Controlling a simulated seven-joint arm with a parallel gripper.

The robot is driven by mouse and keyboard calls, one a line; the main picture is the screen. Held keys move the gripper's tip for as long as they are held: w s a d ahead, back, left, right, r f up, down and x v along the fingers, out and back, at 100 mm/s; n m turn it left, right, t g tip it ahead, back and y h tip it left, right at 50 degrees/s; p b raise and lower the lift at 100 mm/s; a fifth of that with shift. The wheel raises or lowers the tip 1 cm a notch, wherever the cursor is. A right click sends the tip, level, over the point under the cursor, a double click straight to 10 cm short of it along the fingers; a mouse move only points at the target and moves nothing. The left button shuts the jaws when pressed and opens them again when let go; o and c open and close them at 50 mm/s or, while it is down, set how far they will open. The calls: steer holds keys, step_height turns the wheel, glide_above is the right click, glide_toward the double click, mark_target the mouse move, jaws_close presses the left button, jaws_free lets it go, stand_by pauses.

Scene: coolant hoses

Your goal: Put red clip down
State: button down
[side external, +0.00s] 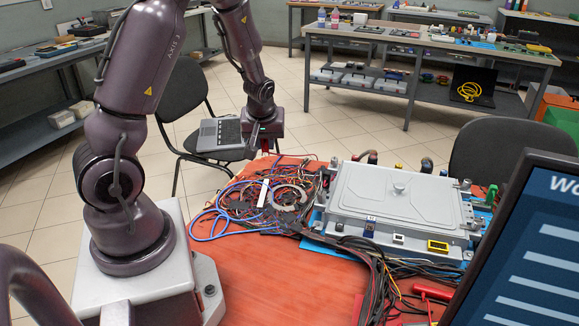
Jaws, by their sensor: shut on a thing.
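My gripper (265,146) points down above the far left part of the red-orange table (270,275). It is shut on the small red clip (265,144), which shows as a bit of red between the fingertips. Most of the clip is hidden by the fingers. The clip is apart from the table, above and beyond the tangle of hoses and wires. I cannot tell its exact height.
A tangle of wires (242,200) with a blue hose (205,225) lies below. A grey lidded box (395,205) stands right of it on a blue base. A red-handled tool (432,291) lies front right. A monitor (525,245) blocks the right corner. The front middle of the table is clear.

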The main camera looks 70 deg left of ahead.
steer(key=w+a+f, duration=0.2)
steer(key=w+f, duration=0.1)
steer(key=w+a+f, duration=0.6)
steer(key=shift+w, duration=0.15)
steer(key=shift+w+f, duration=0.1)
steer(key=shift+f, duration=1.55)
steer(key=shift+f, duration=0.2)
steer(key=c, duration=1)
jaws_free()
steer(key=shift+r, duration=0.15)
